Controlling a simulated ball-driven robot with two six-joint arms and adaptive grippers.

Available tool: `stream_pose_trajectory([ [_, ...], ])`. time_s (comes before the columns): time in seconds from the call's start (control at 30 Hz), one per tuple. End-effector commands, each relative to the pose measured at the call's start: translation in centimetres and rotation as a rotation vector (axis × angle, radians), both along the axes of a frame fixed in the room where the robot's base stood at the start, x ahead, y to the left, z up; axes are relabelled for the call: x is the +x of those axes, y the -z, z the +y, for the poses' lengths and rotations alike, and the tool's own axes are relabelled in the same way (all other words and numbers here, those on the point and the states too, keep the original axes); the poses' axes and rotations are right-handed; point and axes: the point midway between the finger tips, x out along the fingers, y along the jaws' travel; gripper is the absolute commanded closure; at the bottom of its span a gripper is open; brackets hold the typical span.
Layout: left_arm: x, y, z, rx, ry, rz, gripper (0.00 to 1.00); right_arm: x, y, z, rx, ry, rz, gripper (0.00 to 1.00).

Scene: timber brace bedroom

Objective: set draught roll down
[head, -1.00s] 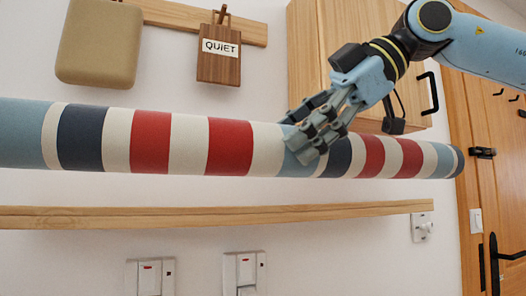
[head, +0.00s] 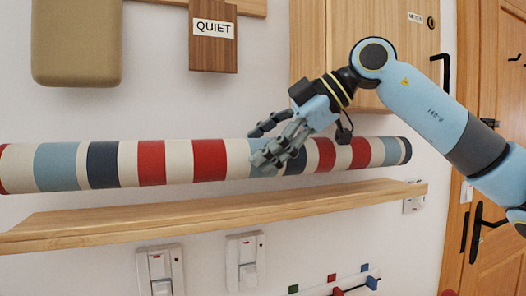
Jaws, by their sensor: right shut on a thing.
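The draught roll (head: 209,160) is a long striped cylinder in red, white, navy and light blue. It lies level across the head view and runs off the left edge. My right gripper (head: 270,150) is shut on it, right of its visible middle, with the fingers over its front and top. The wooden shelf (head: 150,218) on the wall is below the roll. A strip of white wall shows between them, so the roll looks held clear of the shelf. My left gripper is not in view.
A QUIET sign (head: 213,42) and a tan cushion (head: 77,42) hang above the roll. A wooden cabinet (head: 395,60) is above its right end. Switches (head: 160,270) and a small rack with coloured blocks (head: 345,285) are below. The shelf top looks bare. A wooden door (head: 490,240) stands at right.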

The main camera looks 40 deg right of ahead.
Motion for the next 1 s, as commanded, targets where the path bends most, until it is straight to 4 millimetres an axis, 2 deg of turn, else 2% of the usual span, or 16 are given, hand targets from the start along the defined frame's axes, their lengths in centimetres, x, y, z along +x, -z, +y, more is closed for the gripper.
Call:
stream_pose_trajectory([
  [0.13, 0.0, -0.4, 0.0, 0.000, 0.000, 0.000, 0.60, 0.4, 0.2, 0.0, 0.000, -0.003, -0.001, 0.94],
  [0.4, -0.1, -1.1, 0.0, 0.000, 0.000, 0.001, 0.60, 0.4, 3.2, 0.0, -0.001, -0.002, -0.001, 0.94],
  [1.0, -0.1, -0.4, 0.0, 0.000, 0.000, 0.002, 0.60, 0.4, 4.2, 0.0, 0.000, -0.002, -0.003, 0.94],
])
